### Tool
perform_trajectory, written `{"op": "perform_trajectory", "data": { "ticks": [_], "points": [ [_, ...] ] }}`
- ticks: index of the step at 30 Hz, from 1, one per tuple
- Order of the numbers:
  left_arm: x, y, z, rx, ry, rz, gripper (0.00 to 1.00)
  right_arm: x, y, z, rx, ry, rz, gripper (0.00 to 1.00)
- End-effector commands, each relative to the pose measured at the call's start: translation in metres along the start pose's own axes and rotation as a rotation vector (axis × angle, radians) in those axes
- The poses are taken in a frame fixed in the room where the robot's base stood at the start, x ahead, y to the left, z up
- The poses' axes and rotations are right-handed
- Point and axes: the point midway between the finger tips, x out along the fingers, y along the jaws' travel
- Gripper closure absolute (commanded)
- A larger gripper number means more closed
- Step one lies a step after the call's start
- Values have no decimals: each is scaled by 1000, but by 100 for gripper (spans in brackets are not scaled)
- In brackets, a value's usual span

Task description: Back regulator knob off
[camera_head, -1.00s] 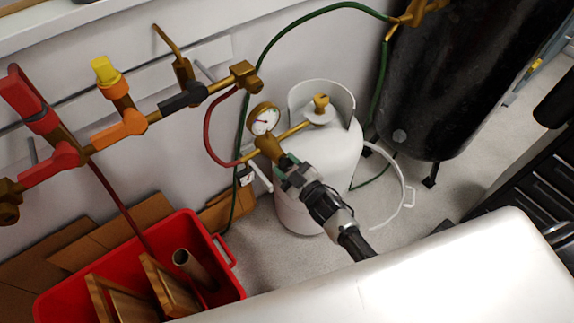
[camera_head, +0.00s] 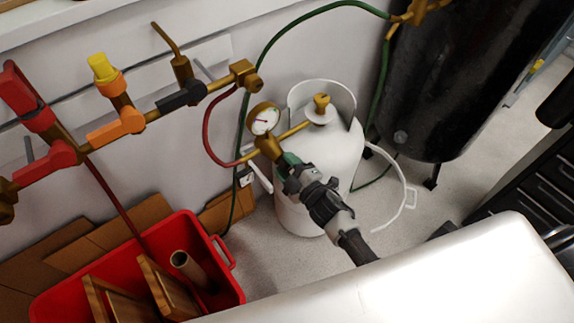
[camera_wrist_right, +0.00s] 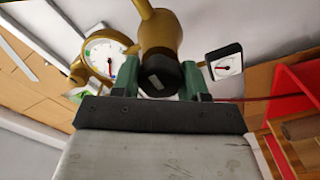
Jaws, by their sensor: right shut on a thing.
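The brass regulator (camera_head: 267,146) sits on the pipe in front of the white gas cylinder (camera_head: 340,150), with a round dial gauge (camera_head: 264,119) on it. It also shows in the right wrist view (camera_wrist_right: 158,32). Its black knob (camera_wrist_right: 160,79) points toward my right gripper. My right gripper (camera_head: 288,162) has its green fingers on both sides of this knob and is shut on it, as the right wrist view (camera_wrist_right: 160,84) shows. In the head view the gripper hides the knob. My left gripper is in neither view.
A red crate (camera_head: 222,277) with wooden frames and a tube stands at the lower left. A pipe manifold with red, orange and black valves (camera_head: 118,125) runs along the wall. A second small gauge (camera_wrist_right: 226,62) and red and green hoses are close by.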

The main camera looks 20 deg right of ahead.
Motion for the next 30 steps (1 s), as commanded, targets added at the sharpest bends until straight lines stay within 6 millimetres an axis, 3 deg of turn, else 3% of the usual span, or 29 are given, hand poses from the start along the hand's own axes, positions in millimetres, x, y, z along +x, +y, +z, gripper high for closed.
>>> {"op": "perform_trajectory", "data": {
  "ticks": [8,9,14,23,30],
  "points": [
    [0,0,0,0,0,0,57,-1,-1,1,-4,-2,-3,80],
    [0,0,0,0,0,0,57,-1,-2,1,-4,-2,-3,53],
    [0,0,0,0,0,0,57,-1,-1,0,-3,-1,-2,31],
    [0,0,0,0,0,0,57,-3,0,0,-2,-1,-1,31],
    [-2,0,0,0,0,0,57,-40,-2,1,-1,-3,-4,31]
  ]
}}
